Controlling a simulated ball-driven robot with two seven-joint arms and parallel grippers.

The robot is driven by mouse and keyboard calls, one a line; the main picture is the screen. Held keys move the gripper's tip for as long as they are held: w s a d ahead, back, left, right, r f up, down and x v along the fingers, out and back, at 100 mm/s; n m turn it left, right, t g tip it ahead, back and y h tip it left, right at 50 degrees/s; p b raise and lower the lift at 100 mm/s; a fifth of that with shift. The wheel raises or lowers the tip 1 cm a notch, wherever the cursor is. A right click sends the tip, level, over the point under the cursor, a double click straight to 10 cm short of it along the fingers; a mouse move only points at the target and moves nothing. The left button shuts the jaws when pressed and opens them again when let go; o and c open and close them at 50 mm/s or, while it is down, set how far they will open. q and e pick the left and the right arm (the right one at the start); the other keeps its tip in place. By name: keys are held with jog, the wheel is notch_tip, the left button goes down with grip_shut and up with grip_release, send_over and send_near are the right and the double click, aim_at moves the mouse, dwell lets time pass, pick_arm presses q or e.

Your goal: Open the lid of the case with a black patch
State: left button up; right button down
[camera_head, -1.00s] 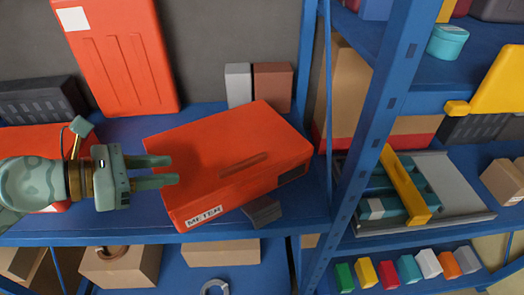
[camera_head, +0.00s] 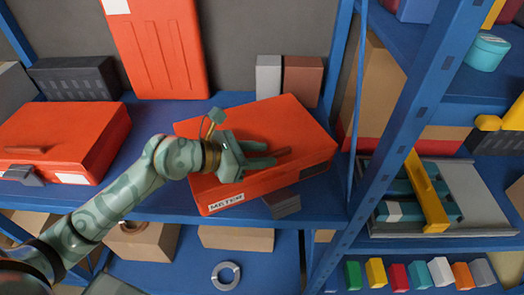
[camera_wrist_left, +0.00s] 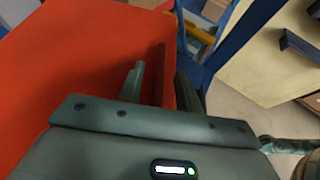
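The orange case with a black patch (camera_head: 314,170) on its front right side lies closed on the blue shelf. A white METER label is on its front left. A long dark red handle bar (camera_head: 284,156) lies on its lid; it also shows in the left wrist view (camera_wrist_left: 159,72). My left gripper (camera_head: 275,156) is over the lid at the bar's left end, fingers pointing right. In the left wrist view the fingers (camera_wrist_left: 160,83) are apart with the bar between them. Whether they touch it I cannot tell. My right gripper is not in view.
Another orange case (camera_head: 100,130) with a white patch lies to the left. An upright orange case (camera_head: 155,45) leans at the back. Grey and brown blocks (camera_head: 268,78) stand behind the case. A blue rack post (camera_head: 425,100) rises to the right.

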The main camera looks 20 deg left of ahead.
pick_arm(q)
jog(key=shift+w+d+f, duration=0.15)
jog(key=shift+w+d, duration=0.05)
jog(key=shift+d, duration=0.1)
grip_shut()
